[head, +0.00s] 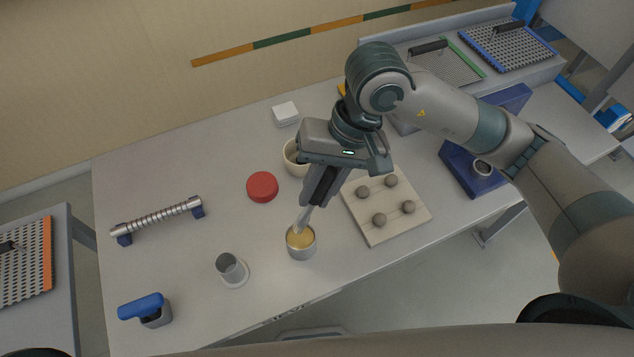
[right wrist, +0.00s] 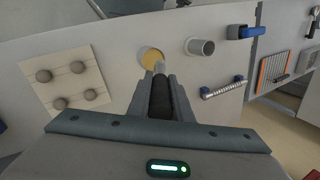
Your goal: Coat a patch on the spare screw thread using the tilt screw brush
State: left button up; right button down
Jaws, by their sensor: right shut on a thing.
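The spare screw thread (head: 160,218) is a grey ribbed rod lying on two blue end supports at the table's left. It also shows in the right wrist view (right wrist: 222,89). My right gripper (head: 318,192) is shut on the tilt screw brush, whose pale lower part (head: 302,219) points down into a small metal cup (head: 301,250) of yellow paste. The brush's dark handle (right wrist: 160,97) shows between the fingers in the wrist view. The brush tip is at the paste; how deep it sits is hidden. The screw thread is well to the left of the gripper. My left gripper is not in view.
A grey cylinder on a white base (head: 231,268) and a blue-topped block (head: 147,308) stand front left. A red disc (head: 262,187) and a pale bowl (head: 292,158) lie behind the cup. A board with several round knobs (head: 373,222) is at right. Table between cup and thread is mostly clear.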

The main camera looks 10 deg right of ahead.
notch_tip(320, 180, down, 2)
jog(key=shift+f, duration=0.15)
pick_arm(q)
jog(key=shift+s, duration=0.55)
pick_arm(e)
jog(key=shift+f, duration=0.55)
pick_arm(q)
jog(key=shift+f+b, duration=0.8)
pick_arm(e)
jog(key=shift+f, duration=0.5)
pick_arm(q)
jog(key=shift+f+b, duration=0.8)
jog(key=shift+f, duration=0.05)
pick_arm(e)
jog(key=shift+s+f, duration=0.1)
jog(key=shift+f, duration=0.05)
dwell(3.5)
